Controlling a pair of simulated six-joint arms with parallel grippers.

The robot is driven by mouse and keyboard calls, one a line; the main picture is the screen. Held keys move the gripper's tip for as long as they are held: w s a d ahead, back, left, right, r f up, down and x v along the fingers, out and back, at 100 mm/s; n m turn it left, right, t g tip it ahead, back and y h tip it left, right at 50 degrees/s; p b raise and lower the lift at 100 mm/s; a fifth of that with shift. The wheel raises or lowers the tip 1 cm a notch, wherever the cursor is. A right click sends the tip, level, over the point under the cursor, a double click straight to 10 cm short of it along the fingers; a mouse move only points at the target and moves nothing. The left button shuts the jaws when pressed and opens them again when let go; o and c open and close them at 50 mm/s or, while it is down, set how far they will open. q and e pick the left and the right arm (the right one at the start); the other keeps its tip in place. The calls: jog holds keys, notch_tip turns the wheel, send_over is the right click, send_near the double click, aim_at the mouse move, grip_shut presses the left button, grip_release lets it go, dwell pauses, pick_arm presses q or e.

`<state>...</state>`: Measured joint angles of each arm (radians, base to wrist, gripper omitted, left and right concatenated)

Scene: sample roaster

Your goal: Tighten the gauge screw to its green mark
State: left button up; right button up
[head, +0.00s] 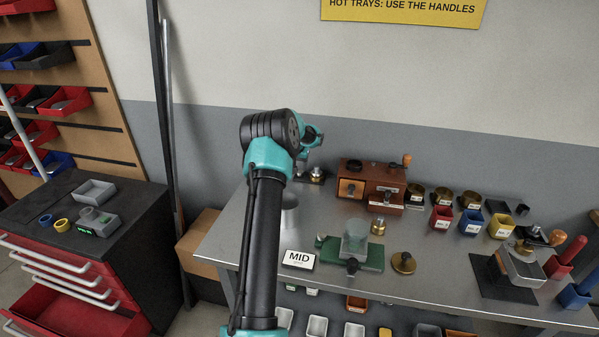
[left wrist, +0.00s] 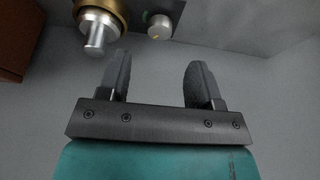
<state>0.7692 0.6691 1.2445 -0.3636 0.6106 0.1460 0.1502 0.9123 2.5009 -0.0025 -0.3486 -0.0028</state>
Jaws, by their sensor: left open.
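In the left wrist view, a small silver screw knob (left wrist: 160,27) with a yellowish mark on its face sits on a dark grey block (left wrist: 172,8). A small green mark (left wrist: 146,15) shows on the block at the knob's upper left. My left gripper (left wrist: 158,77) is open and empty, its two fingers spread below the knob in the picture and apart from it. In the head view my left gripper (head: 313,136) is at the back of the bench, partly hidden by its own wrist. A small metal device (head: 317,175) stands below it. My right gripper is not in view.
A brass part with a silver stem (left wrist: 97,32) is close to the left of the knob. On the bench (head: 225,240) are a wooden drawer box (head: 372,184), a green-based fixture (head: 368,262), a MID card (head: 298,259) and several coloured cups. The wall is behind.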

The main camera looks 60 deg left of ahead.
aim_at(300, 171)
pick_arm(q)
jog(key=x, duration=0.7)
jog(key=shift+f, duration=0.1)
jog(key=shift+w, duration=0.1)
jog(key=c, duration=0.9)
jog(key=shift+a+m, duration=0.1)
jog(key=shift+m, duration=0.4)
jog(key=m+h, duration=0.1)
jog(key=m, duration=0.1)
jog(key=m+t, duration=0.1)
jog(key=m, duration=0.1)
jog(key=shift+a+m+h, duration=0.15)
jog(key=shift+m+h, duration=0.15)
jog(key=shift+h, duration=0.1)
jog(key=m+h, duration=0.2)
jog(key=m, duration=0.3)
